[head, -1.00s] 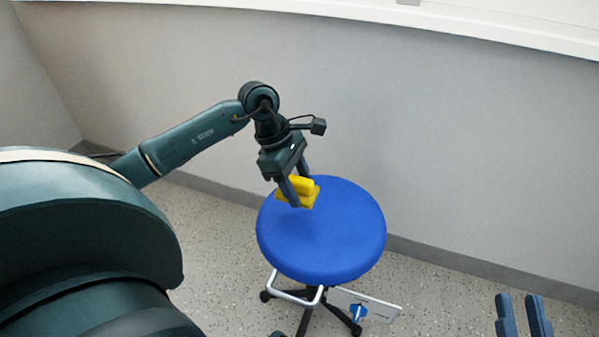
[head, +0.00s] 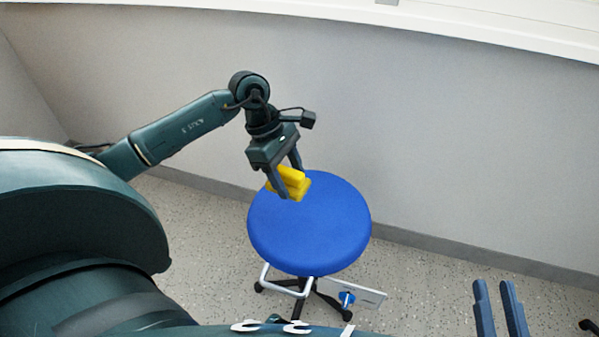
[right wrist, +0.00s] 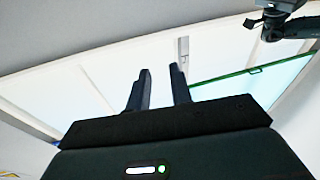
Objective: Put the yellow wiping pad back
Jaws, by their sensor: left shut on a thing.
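The yellow wiping pad (head: 289,183) is a two-layered block, held between the fingers of my left gripper (head: 287,181) over the back left part of the round blue stool seat (head: 312,232). Whether the pad touches the seat or hangs just above it I cannot tell. My right gripper (head: 499,308) shows at the lower right of the head view, its two fingers apart with nothing between them. It also shows open and empty in the right wrist view (right wrist: 159,88).
A grey wall (head: 420,150) stands behind the stool. Speckled floor (head: 420,275) is clear between the stool and my right gripper.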

